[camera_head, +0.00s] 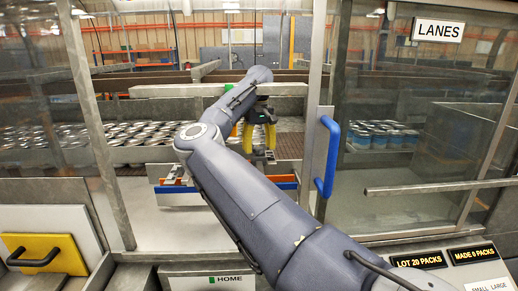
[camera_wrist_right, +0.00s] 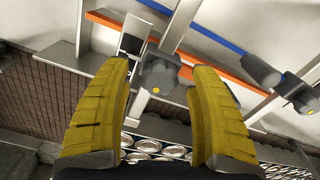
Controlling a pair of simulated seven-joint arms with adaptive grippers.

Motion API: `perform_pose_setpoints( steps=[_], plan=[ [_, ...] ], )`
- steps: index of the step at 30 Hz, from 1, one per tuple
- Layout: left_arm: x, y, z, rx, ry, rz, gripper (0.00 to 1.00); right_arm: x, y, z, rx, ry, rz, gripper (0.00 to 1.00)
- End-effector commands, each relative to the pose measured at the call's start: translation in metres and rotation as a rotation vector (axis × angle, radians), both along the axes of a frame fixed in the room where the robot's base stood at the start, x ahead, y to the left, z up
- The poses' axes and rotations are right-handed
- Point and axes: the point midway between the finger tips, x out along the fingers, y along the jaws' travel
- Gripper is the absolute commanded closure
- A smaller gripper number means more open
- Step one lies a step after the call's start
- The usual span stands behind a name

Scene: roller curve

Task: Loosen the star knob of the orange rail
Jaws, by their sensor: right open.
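The orange rail (camera_head: 284,178) runs across the lane beside the blue rail (camera_head: 285,186) in the head view. Both rails also cross the upper part of the right wrist view, orange (camera_wrist_right: 218,66) and blue (camera_wrist_right: 195,26). A dark grey star knob (camera_wrist_right: 158,72) with a yellow dot sits by the orange rail on a metal bracket. My right gripper (camera_wrist_right: 162,67) is open, its yellow fingers apart on either side of the knob in the picture. Contact cannot be told. In the head view my right gripper (camera_head: 260,148) points down above the rails. My left gripper is out of view.
A second grey knob (camera_wrist_right: 304,96) with a yellow dot stands at the right of the wrist view. In the head view, a door with a blue handle (camera_head: 328,157) stands right of my arm. Many cans (camera_head: 110,142) fill the conveyor at left.

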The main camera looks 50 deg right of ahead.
Motion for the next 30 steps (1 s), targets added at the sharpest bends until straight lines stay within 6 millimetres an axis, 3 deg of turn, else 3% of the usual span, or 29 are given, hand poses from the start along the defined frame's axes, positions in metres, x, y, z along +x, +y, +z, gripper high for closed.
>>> perform_pose_setpoints(
  steps=[13,27,30],
  plan=[
    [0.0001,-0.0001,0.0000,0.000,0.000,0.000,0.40,-0.0001,0.0000,-0.0045,0.000,0.000,0.000,0.39],
    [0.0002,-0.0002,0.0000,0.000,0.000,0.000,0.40,-0.0002,0.0001,-0.0043,0.000,0.000,0.000,0.94],
    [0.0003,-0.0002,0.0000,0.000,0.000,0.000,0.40,-0.0002,0.0001,-0.0044,0.000,0.000,0.000,0.97]
  ],
)
